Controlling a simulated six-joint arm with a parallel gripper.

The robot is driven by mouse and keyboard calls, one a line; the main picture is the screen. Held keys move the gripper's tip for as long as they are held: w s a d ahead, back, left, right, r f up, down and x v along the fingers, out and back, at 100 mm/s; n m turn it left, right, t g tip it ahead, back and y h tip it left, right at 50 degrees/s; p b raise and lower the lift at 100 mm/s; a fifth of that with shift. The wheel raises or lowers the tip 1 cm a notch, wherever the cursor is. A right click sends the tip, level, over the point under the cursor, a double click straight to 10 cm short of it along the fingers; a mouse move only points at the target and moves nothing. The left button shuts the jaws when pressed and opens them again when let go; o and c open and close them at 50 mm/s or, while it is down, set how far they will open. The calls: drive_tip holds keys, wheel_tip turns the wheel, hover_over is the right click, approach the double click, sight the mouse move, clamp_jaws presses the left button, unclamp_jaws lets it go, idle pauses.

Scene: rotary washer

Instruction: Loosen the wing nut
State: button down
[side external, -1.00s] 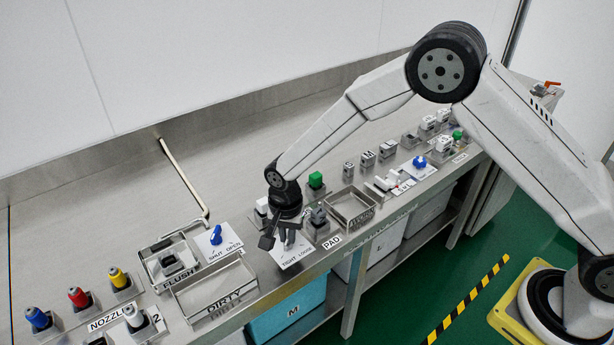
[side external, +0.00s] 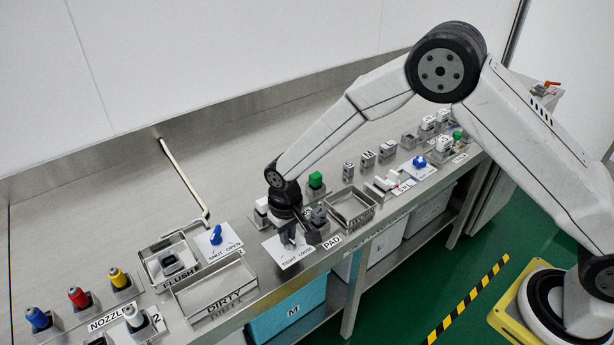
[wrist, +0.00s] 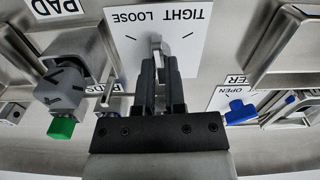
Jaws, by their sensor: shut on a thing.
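The wing nut (wrist: 158,46) is a grey metal piece in front of a white plate (wrist: 185,22) marked TIGHT and LOOSE, with a short tick line on either side. My gripper (wrist: 158,62) is shut on the wing nut in the wrist view, with its dark fingers on either side and the nut's tip showing beyond them. In the side external view my gripper (side external: 289,236) points down over the white plate (side external: 290,256), and the wing nut is hidden there by the fingers.
Left of my gripper in the side view are a blue valve handle (side external: 215,235) and the DIRTY tray (side external: 215,290). Close on the right are a grey knob block (side external: 318,217) and the PAD tray (side external: 352,205).

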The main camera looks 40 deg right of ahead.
drive_tip(key=n, duration=0.4)
drive_tip(key=shift+n, duration=0.3)
drive_tip(key=n, duration=0.5)
idle(0.3)
drive_tip(key=c, duration=0.7)
unclamp_jaws()
drive_tip(key=shift+r, duration=0.1)
drive_tip(key=shift+r, duration=3.85)
